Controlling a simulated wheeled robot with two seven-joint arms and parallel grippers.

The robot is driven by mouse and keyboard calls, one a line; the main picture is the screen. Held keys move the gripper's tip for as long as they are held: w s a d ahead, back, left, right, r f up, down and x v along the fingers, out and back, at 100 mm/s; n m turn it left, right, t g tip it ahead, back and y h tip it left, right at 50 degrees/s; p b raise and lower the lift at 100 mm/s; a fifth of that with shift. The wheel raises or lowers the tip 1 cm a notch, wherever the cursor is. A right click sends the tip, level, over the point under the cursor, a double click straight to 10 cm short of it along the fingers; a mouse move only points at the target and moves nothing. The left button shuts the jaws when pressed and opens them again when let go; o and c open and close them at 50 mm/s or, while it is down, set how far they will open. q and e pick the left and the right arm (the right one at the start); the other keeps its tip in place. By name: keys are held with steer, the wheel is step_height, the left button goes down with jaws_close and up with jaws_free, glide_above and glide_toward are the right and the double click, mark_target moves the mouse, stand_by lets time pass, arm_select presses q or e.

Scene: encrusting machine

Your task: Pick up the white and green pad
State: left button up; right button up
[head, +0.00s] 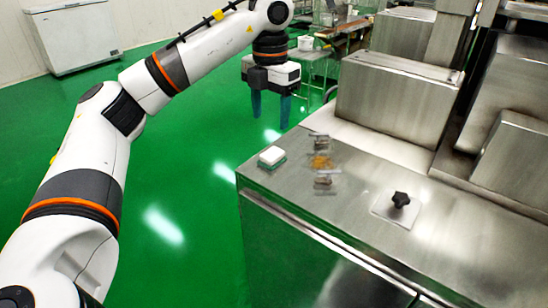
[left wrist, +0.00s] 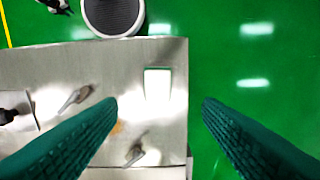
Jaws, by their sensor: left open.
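The white and green pad (head: 272,157) lies on the left corner of the steel machine top in the head view, white side up with a green layer below. In the left wrist view the pad (left wrist: 158,84) shows as a white rectangle near the counter edge, between the two fingers but farther away. My left gripper (head: 271,108) is open and empty, its dark green fingers pointing down above and beyond the pad. It also shows in the left wrist view (left wrist: 160,104). My right gripper is not in view.
The steel counter (head: 360,210) holds metal latch-like fittings (head: 322,180) with an orange-brown patch (head: 320,162) between them, right of the pad. A black knob (head: 400,200) on a plate stands farther right. Tall steel housings (head: 395,100) rise behind. Green floor lies to the left.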

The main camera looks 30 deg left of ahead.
arm_select(q)
glide_above(271, 154)
steer(key=f, duration=0.2)
steer(key=f+p, duration=0.1)
steer(key=f, duration=0.1)
steer(key=shift+w+a+f, duration=0.2)
steer(key=shift+f, duration=0.25)
step_height(271, 154, down, 5)
steer(key=shift+s+d+r+p, duration=0.1)
steer(key=shift+s+d+p, duration=0.05)
steer(key=shift+p, duration=0.9)
steer(key=c, duration=0.9)
